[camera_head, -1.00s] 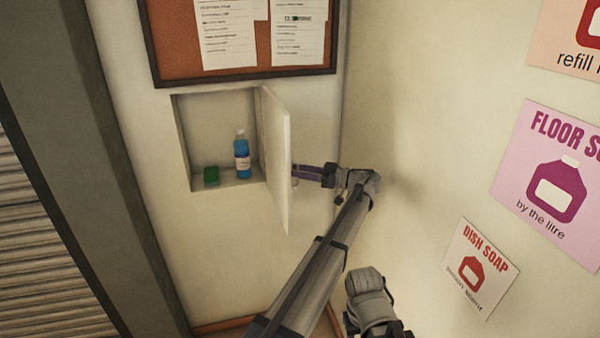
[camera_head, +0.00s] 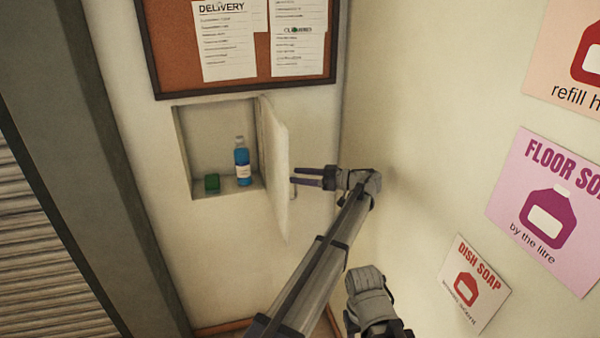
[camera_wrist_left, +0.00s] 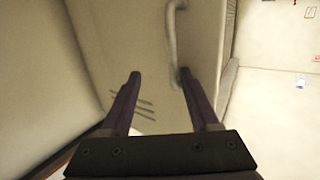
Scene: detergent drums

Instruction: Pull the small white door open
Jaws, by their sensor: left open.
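The small white door (camera_head: 274,165) stands swung out from a recess in the wall, hinged on the recess's right side. Its pale curved handle (camera_wrist_left: 174,42) shows in the left wrist view, near the right finger. My left gripper (camera_head: 296,176) is to the right of the door, at its outer face, with fingers apart. In the left wrist view the open left gripper (camera_wrist_left: 158,75) has nothing between its fingertips that I can see held; the door face lies beyond them. I cannot tell whether a finger touches the handle. My right gripper is not clearly in view.
Inside the recess (camera_head: 205,135) stand a blue bottle (camera_head: 242,163) and a small green block (camera_head: 212,183). A cork board (camera_head: 178,60) hangs above. The right wall, with posters such as the dish soap sign (camera_head: 474,284), stands close to my left arm.

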